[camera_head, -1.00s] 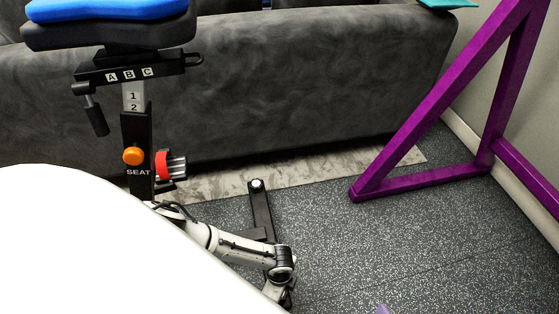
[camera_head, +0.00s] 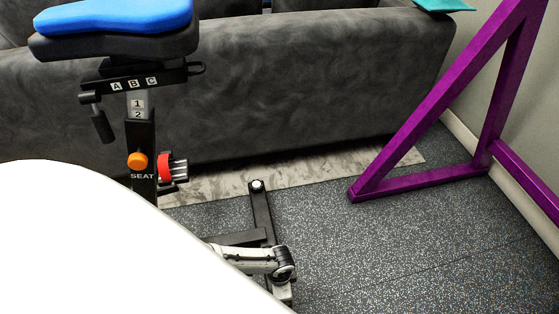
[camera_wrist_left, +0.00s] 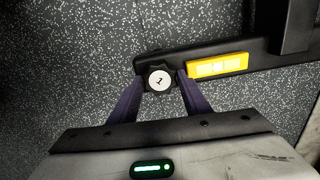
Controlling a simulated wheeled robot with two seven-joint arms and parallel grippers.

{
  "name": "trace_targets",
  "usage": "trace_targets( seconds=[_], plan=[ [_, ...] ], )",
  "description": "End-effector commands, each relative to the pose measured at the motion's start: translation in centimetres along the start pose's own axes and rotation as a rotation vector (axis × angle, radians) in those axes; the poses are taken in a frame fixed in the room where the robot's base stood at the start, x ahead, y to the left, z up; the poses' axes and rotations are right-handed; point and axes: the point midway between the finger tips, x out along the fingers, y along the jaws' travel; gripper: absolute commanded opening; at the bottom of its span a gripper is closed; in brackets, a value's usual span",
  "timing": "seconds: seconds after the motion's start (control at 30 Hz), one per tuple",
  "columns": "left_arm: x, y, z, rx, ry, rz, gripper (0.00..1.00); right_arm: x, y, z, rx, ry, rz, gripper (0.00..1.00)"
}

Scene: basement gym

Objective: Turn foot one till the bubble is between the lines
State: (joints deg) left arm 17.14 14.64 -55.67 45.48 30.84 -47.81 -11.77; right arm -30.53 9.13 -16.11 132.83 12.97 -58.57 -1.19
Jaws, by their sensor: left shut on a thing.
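Foot one is a black knob with a white cap marked 1 (camera_wrist_left: 160,79), at the end of the black stabilizer bar (camera_wrist_left: 270,47) in the left wrist view. My left gripper (camera_wrist_left: 161,88) has its purple fingers shut on opposite sides of this knob. A yellow level (camera_wrist_left: 218,66) sits on the bar just right of the knob. It has pale marks, but the bubble cannot be made out against its lines. In the head view the floor bar (camera_head: 262,215) shows beside my left arm, and the left fingers are hidden. My right gripper is not in view.
The bike's blue seat (camera_head: 115,16) and orange seat knob (camera_head: 137,161) stand at the left. A dark grey sofa (camera_head: 300,90) is behind. A purple frame (camera_head: 425,183) stands right, with free speckled floor (camera_head: 400,240) in front of it.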

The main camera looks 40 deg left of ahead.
Motion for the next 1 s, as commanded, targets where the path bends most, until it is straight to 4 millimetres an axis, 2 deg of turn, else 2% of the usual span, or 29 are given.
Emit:
trace_targets(
  seconds=[0.4,0.43,0.5,0.53,0.8,1.0],
  plan=[
    [-0.02,0.03,-0.07,-0.005,0.001,0.0,0.21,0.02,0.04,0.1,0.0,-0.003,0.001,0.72],
    [-0.02,0.03,-0.08,-0.005,0.001,0.0,0.48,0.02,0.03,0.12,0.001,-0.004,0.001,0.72],
    [-0.02,0.03,-0.08,-0.005,0.001,0.0,0.6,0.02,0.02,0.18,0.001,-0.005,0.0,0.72],
    [-0.02,0.01,-0.08,-0.005,0.001,0.0,0.62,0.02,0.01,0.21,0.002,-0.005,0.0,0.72],
    [-0.04,-0.26,-0.06,-0.004,0.002,-0.005,0.62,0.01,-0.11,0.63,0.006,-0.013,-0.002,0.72],
    [-0.56,-0.42,-0.03,-0.005,0.002,-0.007,0.62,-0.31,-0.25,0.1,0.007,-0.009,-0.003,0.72]
  ],
)
